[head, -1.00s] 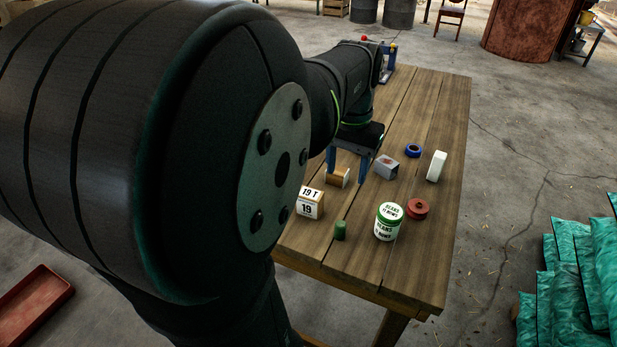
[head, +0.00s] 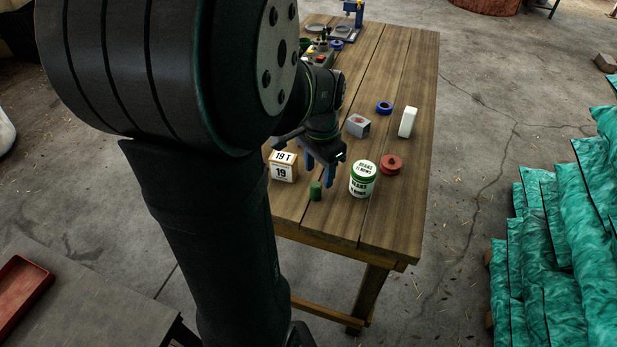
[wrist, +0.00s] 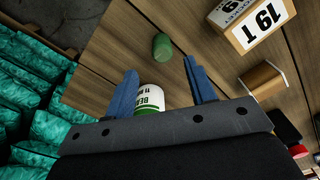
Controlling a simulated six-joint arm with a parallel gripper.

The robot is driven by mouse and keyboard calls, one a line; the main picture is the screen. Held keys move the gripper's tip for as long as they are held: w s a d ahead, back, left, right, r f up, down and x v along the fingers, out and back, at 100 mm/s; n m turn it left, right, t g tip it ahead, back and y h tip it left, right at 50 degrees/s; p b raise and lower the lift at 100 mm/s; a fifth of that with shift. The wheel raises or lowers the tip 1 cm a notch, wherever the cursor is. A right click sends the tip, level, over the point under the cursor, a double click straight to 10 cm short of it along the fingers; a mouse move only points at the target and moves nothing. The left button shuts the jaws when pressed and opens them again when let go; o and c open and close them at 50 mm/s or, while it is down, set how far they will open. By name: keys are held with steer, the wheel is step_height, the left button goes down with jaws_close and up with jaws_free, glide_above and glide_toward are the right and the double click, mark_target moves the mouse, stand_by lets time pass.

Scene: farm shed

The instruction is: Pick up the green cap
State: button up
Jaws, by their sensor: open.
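The green cap (head: 316,190) is a small green cylinder standing on the wooden table (head: 395,170), near its front edge.
The jar (head: 362,180) stands close right of the cap and the 19 block (head: 283,167) close left. A red round object (head: 391,164), a grey block (head: 357,126), a blue ring (head: 384,107) and a white block (head: 407,122) are farther back. Green sacks (head: 555,240) are stacked right of the table.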

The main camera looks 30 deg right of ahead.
mark_target(316, 184)
steer(key=shift+w+a+f, duration=0.1)
steer(key=shift+a+f, duration=0.05)
steer(key=shift+f, duration=1.6)
steer(key=shift+w+a+f, duration=0.1)
steer(key=shift+f, duration=1.65)
steer(key=c, duration=1.1)
